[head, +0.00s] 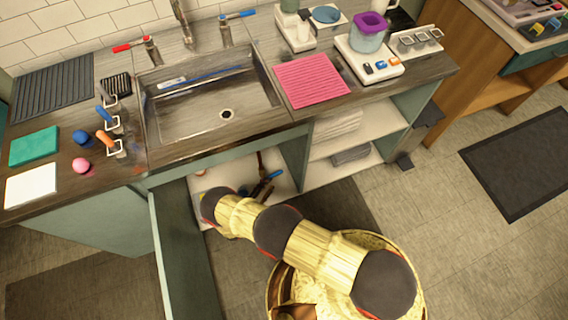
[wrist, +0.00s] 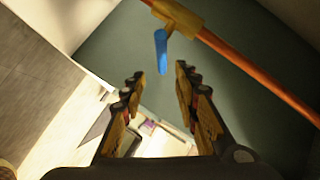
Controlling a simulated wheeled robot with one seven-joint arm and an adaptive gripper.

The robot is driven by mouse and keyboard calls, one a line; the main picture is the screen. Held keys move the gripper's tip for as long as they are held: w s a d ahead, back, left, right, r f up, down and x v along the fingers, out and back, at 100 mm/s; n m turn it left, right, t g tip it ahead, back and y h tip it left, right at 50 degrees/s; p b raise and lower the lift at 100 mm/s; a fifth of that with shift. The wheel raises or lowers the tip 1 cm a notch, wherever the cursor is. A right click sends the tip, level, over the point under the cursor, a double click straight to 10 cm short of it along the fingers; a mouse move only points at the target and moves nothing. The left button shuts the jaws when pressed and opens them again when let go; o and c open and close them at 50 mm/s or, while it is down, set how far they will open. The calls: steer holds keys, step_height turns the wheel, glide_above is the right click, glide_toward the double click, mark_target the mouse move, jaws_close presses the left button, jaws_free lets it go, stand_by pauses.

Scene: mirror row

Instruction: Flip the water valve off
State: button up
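The water valve (wrist: 181,18) is a brass body on a slanting copper pipe (wrist: 240,62) in the wrist view. Its blue handle (wrist: 161,50) points down in that picture, across the pipe's line. My gripper (wrist: 160,82) is open and empty. Its fingertips are just short of the handle, which lies ahead of the gap between them; I see no contact. In the head view, a small blue piece (head: 271,177) shows inside the cabinet under the sink, and my arm reaches into that opening. My gripper's fingers are hidden there.
The cabinet door (head: 182,258) stands open left of my arm. The sink (head: 215,105) and counter lie above the opening. Red (head: 133,46) and blue (head: 238,14) tap levers are on top. Shelves (head: 345,150) stand right of the opening.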

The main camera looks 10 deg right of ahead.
mark_target(277, 173)
steer(key=b+x, duration=0.2)
steer(key=x, duration=0.7)
steer(key=shift+r, duration=0.2)
steer(key=shift+c, duration=1.1)
jaws_close()
